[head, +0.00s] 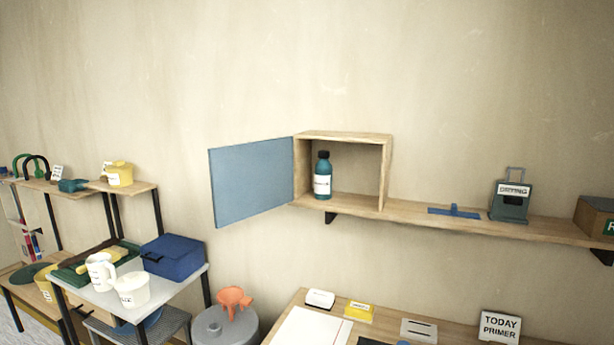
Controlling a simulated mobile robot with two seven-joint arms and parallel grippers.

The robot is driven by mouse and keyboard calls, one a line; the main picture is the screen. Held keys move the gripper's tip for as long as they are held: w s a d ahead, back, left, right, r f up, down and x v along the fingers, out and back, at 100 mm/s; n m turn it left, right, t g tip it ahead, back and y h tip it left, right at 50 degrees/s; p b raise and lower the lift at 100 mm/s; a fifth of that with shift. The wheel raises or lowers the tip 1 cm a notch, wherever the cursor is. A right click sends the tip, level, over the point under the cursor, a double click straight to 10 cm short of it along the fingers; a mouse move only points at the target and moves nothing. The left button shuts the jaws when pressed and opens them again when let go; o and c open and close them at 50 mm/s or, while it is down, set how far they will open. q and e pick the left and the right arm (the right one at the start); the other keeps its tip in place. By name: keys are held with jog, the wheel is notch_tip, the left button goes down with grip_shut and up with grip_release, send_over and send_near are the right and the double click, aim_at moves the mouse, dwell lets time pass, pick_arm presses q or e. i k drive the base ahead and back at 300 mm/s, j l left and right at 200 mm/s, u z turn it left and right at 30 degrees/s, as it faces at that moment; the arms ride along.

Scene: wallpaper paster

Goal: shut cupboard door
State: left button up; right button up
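The cupboard (343,135) is a small open-fronted wooden box on a wall shelf. Its blue door (252,180) is hinged on the box's left side and stands wide open, swung out to the left. A dark teal bottle (322,176) with a white label stands upright inside, near the left wall. Neither of my grippers shows in the head view.
The wall shelf (430,219) carries a blue T-shaped tool (454,211) and a green "DRYING" container (511,201) to the right. Below stand a desk (380,326), a grey drum (212,328) and a table with a blue box (174,257).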

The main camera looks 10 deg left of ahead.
aim_at(248, 179)
jog(key=i+j+z, duration=0.15)
jog(key=j+z, duration=0.35)
jog(key=i+j+z, duration=0.1)
jog(key=j+z, duration=0.75)
jog(key=j, duration=1.55)
jog(key=k+j+z, duration=0.1)
jog(key=j, duration=0.95)
